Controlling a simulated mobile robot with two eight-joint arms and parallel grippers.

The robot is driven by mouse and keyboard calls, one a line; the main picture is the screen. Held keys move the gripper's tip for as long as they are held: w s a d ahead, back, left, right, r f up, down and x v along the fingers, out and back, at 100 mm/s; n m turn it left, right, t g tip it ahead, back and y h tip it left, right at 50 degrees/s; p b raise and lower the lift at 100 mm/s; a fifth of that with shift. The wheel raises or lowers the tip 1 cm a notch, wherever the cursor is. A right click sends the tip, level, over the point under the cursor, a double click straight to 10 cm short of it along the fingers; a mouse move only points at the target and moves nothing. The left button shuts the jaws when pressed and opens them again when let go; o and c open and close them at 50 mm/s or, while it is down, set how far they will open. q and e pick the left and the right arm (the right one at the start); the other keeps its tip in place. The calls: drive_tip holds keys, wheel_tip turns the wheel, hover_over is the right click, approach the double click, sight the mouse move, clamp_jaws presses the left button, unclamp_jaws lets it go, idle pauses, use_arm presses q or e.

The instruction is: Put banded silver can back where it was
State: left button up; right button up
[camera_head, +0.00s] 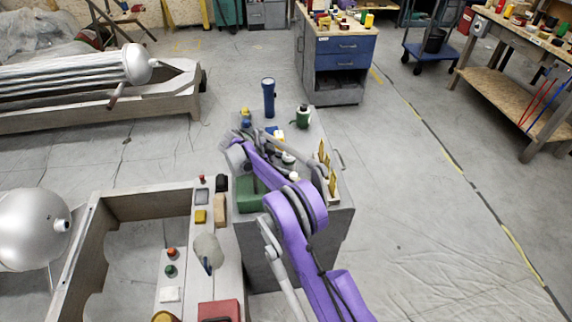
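My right arm, purple and grey, comes in from the bottom and reaches over the grey cabinet in the middle. My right gripper (236,146) appears to be at the cabinet's left edge, small and partly mixed up with the arm links. I cannot tell whether it is open or shut, or whether it holds anything. I cannot make out the banded silver can for certain; the arm hides part of the cabinet top. My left gripper is not in view.
A dark blue flashlight (269,97) and a green-and-white container (303,116) stand at the cabinet top's back. A green box (250,194) is at its left front. A wooden bench (229,262) with small items adjoins at left. Clear floor (420,220) lies to the right.

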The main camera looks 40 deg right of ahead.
drive_tip(key=shift+r, duration=0.3)
drive_tip(key=v, duration=1.1)
drive_tip(key=shift+a+p, duration=0.2)
drive_tip(key=shift+p, duration=0.2)
drive_tip(key=shift+a+r, duration=0.25)
drive_tip(key=shift+r, duration=0.05)
drive_tip(key=s+a+r+n+t+y, duration=0.3)
drive_tip(key=s+a+n, duration=0.2)
drive_tip(key=s+n, duration=0.25)
drive_tip(key=s+a+r+n+t+y, duration=0.25)
drive_tip(key=s+a+n, duration=0.3)
drive_tip(key=s, duration=0.35)
drive_tip(key=s+a+f+n+t+y, duration=0.1)
drive_tip(key=s+a+f+n, duration=0.1)
drive_tip(key=s, duration=0.4)
drive_tip(key=s+a+f+n+t+y, duration=0.1)
drive_tip(key=s+a+f+n, duration=0.1)
drive_tip(key=s, duration=0.4)
drive_tip(key=s+a+f+n+t+y, duration=0.1)
drive_tip(key=s+a+f+n, duration=0.1)
drive_tip(key=s+n, duration=0.3)
drive_tip(key=shift+s+a+f+n+y, duration=0.35)
drive_tip(key=shift+s+a, duration=0.35)
drive_tip(key=shift+a, duration=0.2)
